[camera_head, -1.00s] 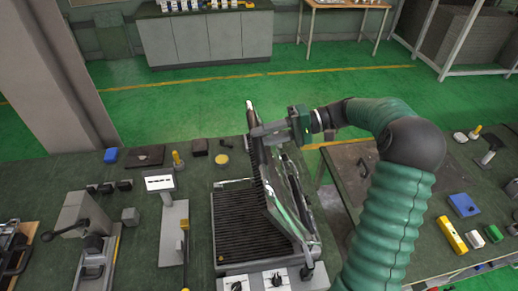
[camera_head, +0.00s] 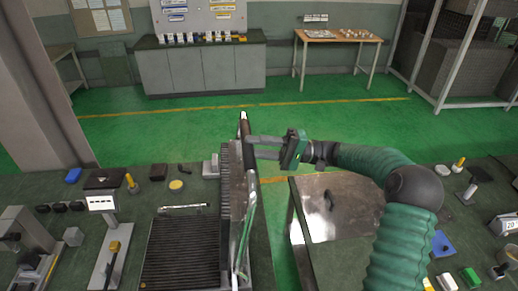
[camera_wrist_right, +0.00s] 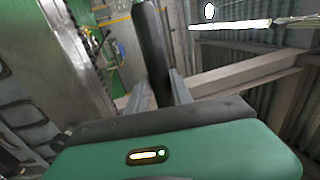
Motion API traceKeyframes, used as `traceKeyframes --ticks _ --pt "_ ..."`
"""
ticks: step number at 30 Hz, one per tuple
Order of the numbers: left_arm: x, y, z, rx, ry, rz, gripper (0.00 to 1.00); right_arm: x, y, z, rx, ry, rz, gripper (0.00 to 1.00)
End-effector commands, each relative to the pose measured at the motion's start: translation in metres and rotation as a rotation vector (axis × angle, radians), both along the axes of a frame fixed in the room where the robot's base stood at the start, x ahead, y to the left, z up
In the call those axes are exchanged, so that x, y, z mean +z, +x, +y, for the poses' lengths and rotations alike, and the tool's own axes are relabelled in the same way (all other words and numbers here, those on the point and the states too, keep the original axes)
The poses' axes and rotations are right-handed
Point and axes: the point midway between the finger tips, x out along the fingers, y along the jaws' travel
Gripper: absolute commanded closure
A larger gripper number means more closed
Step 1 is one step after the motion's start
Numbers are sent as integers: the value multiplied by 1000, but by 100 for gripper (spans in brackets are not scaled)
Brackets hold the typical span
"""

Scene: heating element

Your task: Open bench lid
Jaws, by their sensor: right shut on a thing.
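The bench lid (camera_head: 236,190) is a ribbed metal plate. In the head view it stands up steeply, almost edge-on, at the right side of its ribbed dark base (camera_head: 180,252). A dark handle bar (camera_head: 244,128) with a pale tip is at the lid's top end. My right gripper (camera_head: 252,147) reaches in from the right and is shut on this handle. In the right wrist view the dark handle (camera_wrist_right: 152,50) stands between the two fingers (camera_wrist_right: 158,96). The lid's hinge cannot be made out. My left gripper is out of view.
A second bench at right carries a metal plate (camera_head: 345,205) with a small dark handle. A green-floored gap separates the benches. A metal stand with a yellow part (camera_head: 113,247) and several small blocks are left of the base. A grey cabinet (camera_head: 205,70) is far back.

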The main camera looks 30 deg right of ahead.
Motion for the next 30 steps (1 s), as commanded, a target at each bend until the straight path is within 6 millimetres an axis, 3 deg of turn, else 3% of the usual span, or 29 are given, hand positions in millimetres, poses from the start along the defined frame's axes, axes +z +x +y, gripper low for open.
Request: traceKeyframes --ticks 1,12,13,17,26,30 --pt "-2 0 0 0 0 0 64 -7 -1 -2 0 -5 9 100" --pt "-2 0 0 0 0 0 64 -11 -2 -5 2 -2 16 100" --pt "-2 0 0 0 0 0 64 -11 -2 -5 2 -2 16 70" --pt "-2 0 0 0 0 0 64 -10 -2 -5 2 -2 14 53" --pt "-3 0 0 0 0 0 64 -8 -3 -6 3 -1 9 51" --pt "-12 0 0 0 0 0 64 -15 -10 -23 -1 -2 7 51"
